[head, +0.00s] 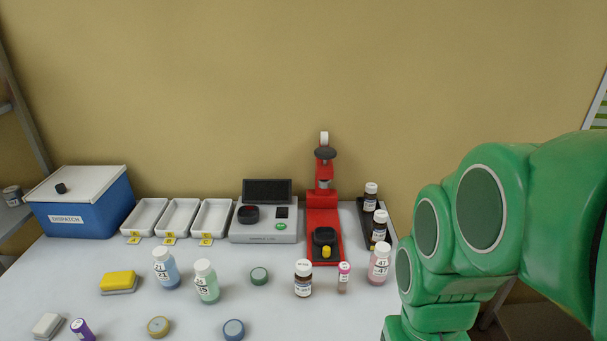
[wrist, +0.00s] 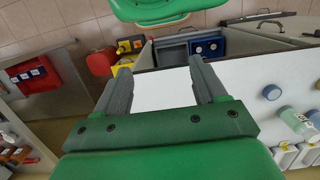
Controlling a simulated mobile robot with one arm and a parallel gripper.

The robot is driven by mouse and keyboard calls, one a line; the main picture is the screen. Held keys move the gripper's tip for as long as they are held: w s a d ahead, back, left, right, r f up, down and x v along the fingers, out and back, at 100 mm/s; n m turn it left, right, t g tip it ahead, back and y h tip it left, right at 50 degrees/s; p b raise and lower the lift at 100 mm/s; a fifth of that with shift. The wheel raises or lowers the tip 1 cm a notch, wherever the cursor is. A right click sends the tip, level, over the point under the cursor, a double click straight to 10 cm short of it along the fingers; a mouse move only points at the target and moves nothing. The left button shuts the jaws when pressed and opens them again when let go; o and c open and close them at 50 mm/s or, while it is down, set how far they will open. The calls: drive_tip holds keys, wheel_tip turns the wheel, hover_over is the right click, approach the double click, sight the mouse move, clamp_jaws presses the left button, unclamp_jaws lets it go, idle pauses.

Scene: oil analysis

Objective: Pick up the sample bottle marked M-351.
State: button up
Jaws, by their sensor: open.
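A brown bottle (head: 303,280) with a white cap stands upright at the front middle of the table in the head view; its label seems to read M-351, but the print is very small. Two more brown bottles, one at the back (head: 371,197) and one nearer (head: 379,228), stand in a dark rack at the right, their labels unreadable. My gripper (wrist: 160,68) is open and empty in the wrist view, with white tabletop beyond its fingers. The gripper is outside the head view, where my green arm fills the right. The brown bottles are not seen in the wrist view.
A small pink-capped vial (head: 344,277) and a pink bottle (head: 379,263) stand right of the brown bottle. Behind it is a red press (head: 325,220). White trays (head: 180,217) line the back.

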drive_tip(key=w+a+f+m+t+h, duration=0.15)
drive_tip(key=w+f+m+h, duration=0.3)
drive_tip(key=w, duration=0.65)
drive_tip(key=w+a+f+m+t+h, duration=0.1)
drive_tip(key=w+f+m+t+h, duration=0.3)
drive_tip(key=w, duration=0.6)
drive_tip(key=t, duration=0.6)
approach(308, 267)
drive_tip(key=shift+h, duration=0.45)
drive_tip(key=w+f, duration=0.3)
drive_tip(key=shift+w+d+f, duration=0.1)
drive_tip(key=shift+w+d, duration=0.2)
drive_tip(key=shift+d, duration=0.1)
drive_tip(key=shift+w+d, duration=0.1)
drive_tip(key=shift+d, duration=0.05)
drive_tip(key=shift+x, duration=3.7)
drive_tip(key=shift+f, duration=0.1)
